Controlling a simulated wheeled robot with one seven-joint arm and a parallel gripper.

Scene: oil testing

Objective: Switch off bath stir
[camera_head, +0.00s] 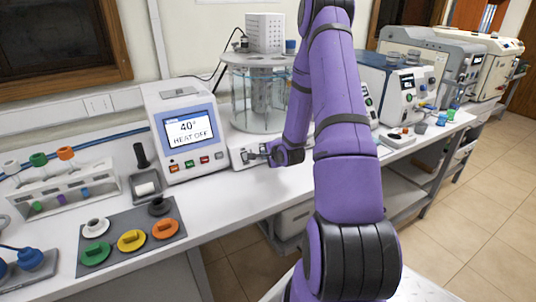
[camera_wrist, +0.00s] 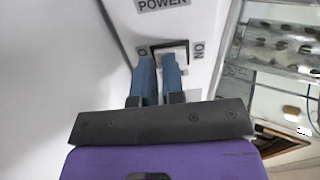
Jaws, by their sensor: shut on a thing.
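The glass bath (camera_head: 258,100) stands in the middle of the bench on a white base, with a stirrer unit (camera_head: 265,32) on top. My gripper (camera_head: 256,156) is at the front of the bath base. In the wrist view a switch (camera_wrist: 178,46) in a dark frame sits below a POWER label, with ON marked on its right. My blue fingertips (camera_wrist: 159,72) are close together at the switch, shut on it and covering much of it. The switch's position cannot be made out. The monitor unit (camera_head: 183,130) left of the bath reads 40° and HEAT OFF.
The monitor unit stands close to the left of my gripper. A tray (camera_head: 122,215) with coloured knobs and a tube rack (camera_head: 60,198) are at the left. Other instruments (camera_head: 405,85) stand to the right. The bench front edge below my gripper is clear.

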